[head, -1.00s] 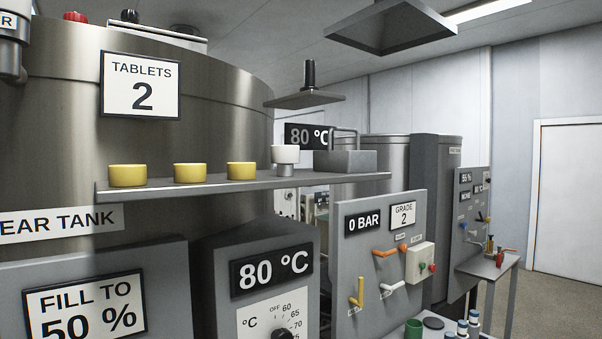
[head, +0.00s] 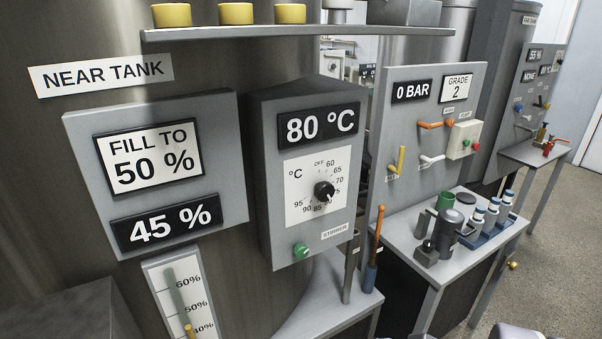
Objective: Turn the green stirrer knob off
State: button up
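The green stirrer knob (head: 301,250) sits at the bottom left of the grey temperature control box (head: 309,175), beside a small label reading STIRRER (head: 334,233). A pale line shows on the knob, but its setting is too small to tell. The box's display (head: 317,128) reads 80 °C, and a black dial (head: 324,191) sits above the knob. My gripper is not in view; only pale parts of unclear identity show at the bottom right edge.
The floor (head: 556,220) is clear at right.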

aim_at(300, 251)
jog(key=k+l, duration=0.1)
jog(key=l, duration=0.7)
jog(key=k+l, duration=0.15)
jog(key=l, duration=0.25)
jog(key=i+j, duration=0.45)
jog(key=i+l+z, duration=0.05)
